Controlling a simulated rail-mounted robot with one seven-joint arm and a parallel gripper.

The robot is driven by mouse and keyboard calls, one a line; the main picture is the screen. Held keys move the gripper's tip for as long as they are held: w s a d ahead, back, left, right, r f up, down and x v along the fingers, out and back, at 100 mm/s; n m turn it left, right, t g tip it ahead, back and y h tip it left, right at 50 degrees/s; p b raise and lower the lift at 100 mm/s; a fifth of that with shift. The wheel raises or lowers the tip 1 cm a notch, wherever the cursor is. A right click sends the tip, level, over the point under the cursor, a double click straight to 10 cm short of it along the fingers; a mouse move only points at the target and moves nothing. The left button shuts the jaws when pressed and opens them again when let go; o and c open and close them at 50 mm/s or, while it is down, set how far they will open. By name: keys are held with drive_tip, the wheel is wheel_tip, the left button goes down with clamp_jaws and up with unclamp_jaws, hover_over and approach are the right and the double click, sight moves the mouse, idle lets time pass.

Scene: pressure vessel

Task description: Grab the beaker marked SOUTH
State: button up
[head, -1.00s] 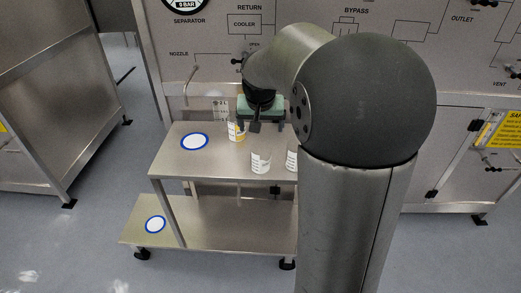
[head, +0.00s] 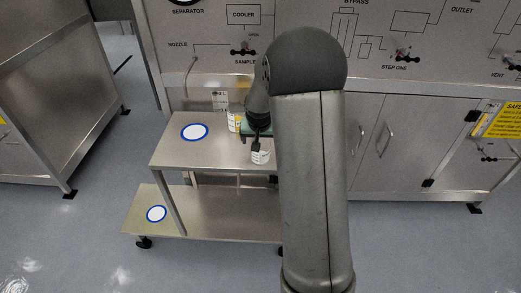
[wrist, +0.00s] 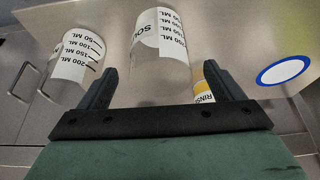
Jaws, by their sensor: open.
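The beaker marked SOUTH (wrist: 160,45) is clear with a white label and volume marks; "SOU" shows in the wrist view. It stands on the trolley's top shelf, between and just beyond the fingertips of my gripper (wrist: 160,67). My gripper is open, one finger to each side, and holds nothing. In the head view my gripper (head: 256,142) is low over the shelf, by a white-labelled beaker (head: 261,157) that it partly covers. A second marked beaker (wrist: 76,62) stands left in the wrist view.
A blue-ringed white disc (head: 195,132) lies on the top shelf (head: 190,158), another (head: 156,214) on the lower shelf. The panel stands behind.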

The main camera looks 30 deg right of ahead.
drive_tip(key=shift+x, duration=1.1)
drive_tip(key=c, duration=1.3)
